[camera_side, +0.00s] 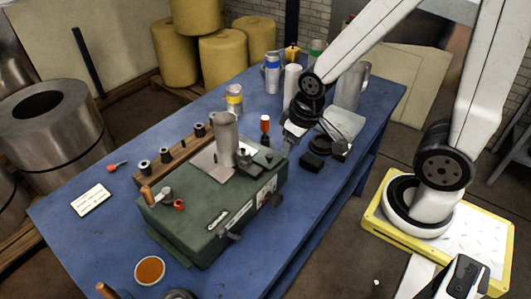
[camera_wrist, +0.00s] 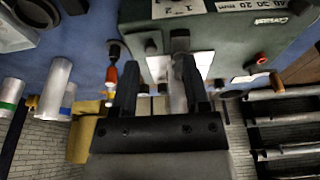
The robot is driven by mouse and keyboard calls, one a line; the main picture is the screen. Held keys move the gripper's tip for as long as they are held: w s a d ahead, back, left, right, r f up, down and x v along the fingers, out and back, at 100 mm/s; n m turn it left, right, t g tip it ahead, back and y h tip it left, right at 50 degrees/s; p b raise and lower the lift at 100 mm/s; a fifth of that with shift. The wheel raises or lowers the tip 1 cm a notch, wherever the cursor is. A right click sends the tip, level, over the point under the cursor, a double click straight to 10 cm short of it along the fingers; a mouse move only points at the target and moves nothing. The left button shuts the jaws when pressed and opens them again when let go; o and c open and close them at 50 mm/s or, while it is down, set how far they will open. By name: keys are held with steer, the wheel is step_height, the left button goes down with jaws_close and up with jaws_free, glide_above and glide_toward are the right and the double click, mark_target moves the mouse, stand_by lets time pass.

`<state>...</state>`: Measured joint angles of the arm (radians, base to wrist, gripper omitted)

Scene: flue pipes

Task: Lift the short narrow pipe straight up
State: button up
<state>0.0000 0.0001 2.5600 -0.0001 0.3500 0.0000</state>
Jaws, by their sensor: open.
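A plain grey metal pipe (camera_side: 224,138) stands upright on the green machine in the side view. I take it for the short narrow pipe, though its size is hard to judge. In the wrist view a grey pipe (camera_wrist: 177,97) shows beyond and between my fingers, partly covered by the right one. My gripper (camera_side: 286,146) is to the right of the pipe in the side view and apart from it. The wrist view shows my gripper (camera_wrist: 157,75) open, with its two dark fingers spread and nothing held.
The green machine (camera_side: 207,222) stands on the blue table (camera_side: 80,237). Several other pipes stand behind: yellow-banded (camera_side: 233,101), blue-banded (camera_side: 272,75), and a wide grey one (camera_side: 350,90). A red-topped tool (camera_side: 265,126) stands near the machine. Black blocks (camera_side: 312,160) lie to the right.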

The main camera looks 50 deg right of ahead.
steer(key=shift+c, duration=0.9)
steer(key=w+r+v, duration=0.1)
steer(key=w+v, duration=0.1)
steer(key=v, duration=0.9)
steer(key=m+g, duration=0.3)
steer(key=m, duration=1.1)
glide_above(215, 117)
steer(key=shift+f, duration=2.9)
steer(key=shift+f, duration=0.1)
steer(key=shift+f, duration=3.8)
